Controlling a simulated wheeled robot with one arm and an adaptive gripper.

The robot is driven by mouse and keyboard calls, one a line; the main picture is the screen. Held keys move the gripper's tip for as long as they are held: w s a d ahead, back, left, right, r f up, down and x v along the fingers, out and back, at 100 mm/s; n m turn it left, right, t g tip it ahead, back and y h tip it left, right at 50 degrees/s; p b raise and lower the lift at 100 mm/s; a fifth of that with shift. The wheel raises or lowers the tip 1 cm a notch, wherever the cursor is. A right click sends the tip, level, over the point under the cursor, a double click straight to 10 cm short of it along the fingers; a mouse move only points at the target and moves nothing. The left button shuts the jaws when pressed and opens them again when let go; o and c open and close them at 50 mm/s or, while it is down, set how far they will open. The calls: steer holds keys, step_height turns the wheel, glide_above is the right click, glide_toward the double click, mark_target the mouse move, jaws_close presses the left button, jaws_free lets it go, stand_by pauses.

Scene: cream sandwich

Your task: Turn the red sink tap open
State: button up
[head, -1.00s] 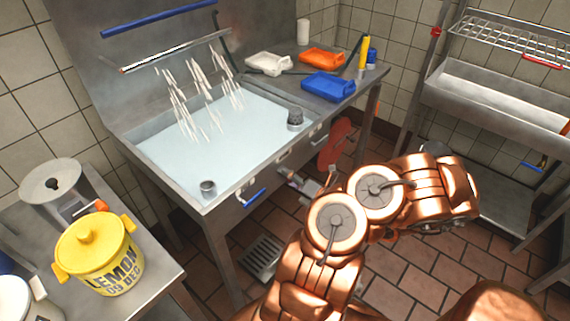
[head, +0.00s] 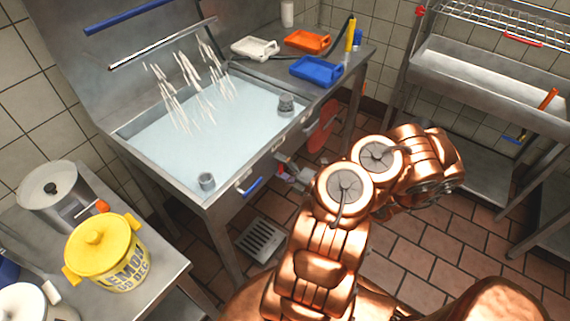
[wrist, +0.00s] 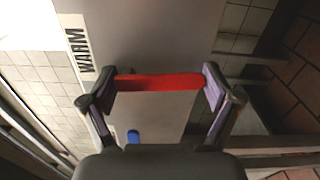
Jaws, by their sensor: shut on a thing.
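The red tap handle (wrist: 170,82) lies as a bar across the middle of the wrist view, in front of a grey metal panel. My gripper (wrist: 158,85) is shut on it, with one dark finger at each end of the bar. In the head view my copper arm reaches toward the front of the steel sink (head: 150,160). A "WARM" label (wrist: 76,48) is on the panel at upper left in the wrist view.
A blue handle (head: 252,187) is on the sink front. Blue (head: 316,71), orange (head: 307,40) and white (head: 254,47) trays lie on the counter. A yellow LEMON pot (head: 106,252) stands at lower left. Another steel sink (head: 470,72) is at right. Tiled floor is open at lower right.

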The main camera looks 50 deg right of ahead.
steer(key=shift+f, duration=0.1)
steer(key=o, duration=1.4)
steer(key=shift+s, duration=0.15)
steer(key=shift+s+d, duration=0.15)
steer(key=shift+s, duration=1.8)
steer(key=shift+s+d, duration=0.15)
steer(key=shift+s, duration=1.8)
steer(key=shift+s+d, duration=0.15)
steer(key=shift+s, duration=1.8)
